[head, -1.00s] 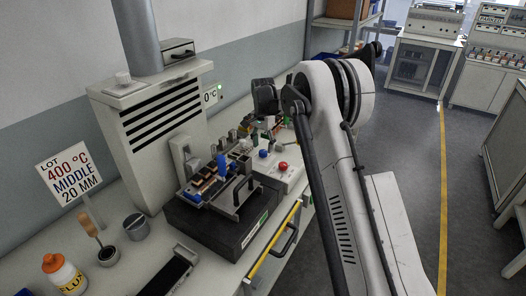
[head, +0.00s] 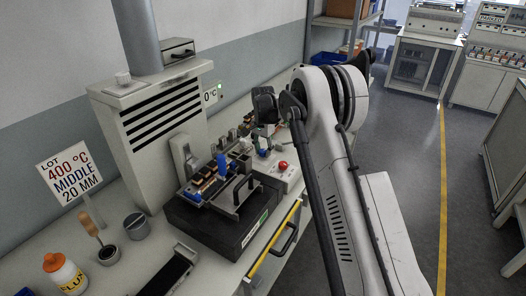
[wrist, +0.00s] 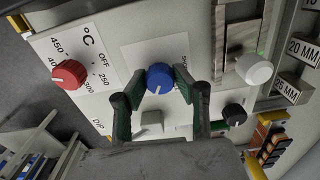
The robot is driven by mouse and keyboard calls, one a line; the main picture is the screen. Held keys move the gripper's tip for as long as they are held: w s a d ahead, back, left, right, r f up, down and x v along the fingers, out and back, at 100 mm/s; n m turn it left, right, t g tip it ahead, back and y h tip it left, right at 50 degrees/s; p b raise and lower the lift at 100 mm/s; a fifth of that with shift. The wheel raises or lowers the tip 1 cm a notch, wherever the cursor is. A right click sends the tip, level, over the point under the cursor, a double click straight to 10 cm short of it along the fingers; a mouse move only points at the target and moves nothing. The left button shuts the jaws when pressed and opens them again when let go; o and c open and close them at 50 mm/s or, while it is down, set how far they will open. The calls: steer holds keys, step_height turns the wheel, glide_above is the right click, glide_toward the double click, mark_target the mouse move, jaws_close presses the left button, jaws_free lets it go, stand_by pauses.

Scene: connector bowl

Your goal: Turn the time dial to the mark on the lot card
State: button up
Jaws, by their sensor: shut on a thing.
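The time dial appears to be the blue knob (wrist: 160,77) on the pale control panel in the wrist view. Its white pointer line faces the lower edge of that picture; most of its scale is hidden. My gripper (wrist: 159,84) has a fingertip on each side of the knob and is shut on it. In the head view my gripper (head: 264,135) is low over the panel box (head: 279,183), and the blue knob is mostly covered. The lot card (head: 69,172) stands at left and reads "LOT 400 °C MIDDLE 20 MM".
A red °C knob (wrist: 69,74) sits left of the blue one in the wrist view. A white knob (wrist: 254,69) and a black knob (wrist: 234,114) are close on the right. A dark fixture (head: 217,230) stands in front of the panel in the head view.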

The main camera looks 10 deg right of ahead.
mark_target(263, 151)
steer(key=shift+f+n+b, duration=0.1)
steer(key=shift+n+b, duration=1.2)
steer(key=shift+n, duration=0.1)
steer(key=n+b, duration=0.2)
steer(key=shift+n, duration=0.4)
steer(key=n+b, duration=0.2)
steer(key=n, duration=0.4)
steer(key=shift+b, duration=0.3)
steer(key=o, duration=1.1)
steer(key=shift+o, duration=0.2)
steer(key=shift+r, duration=0.2)
step_height(263, 151, up, 12)
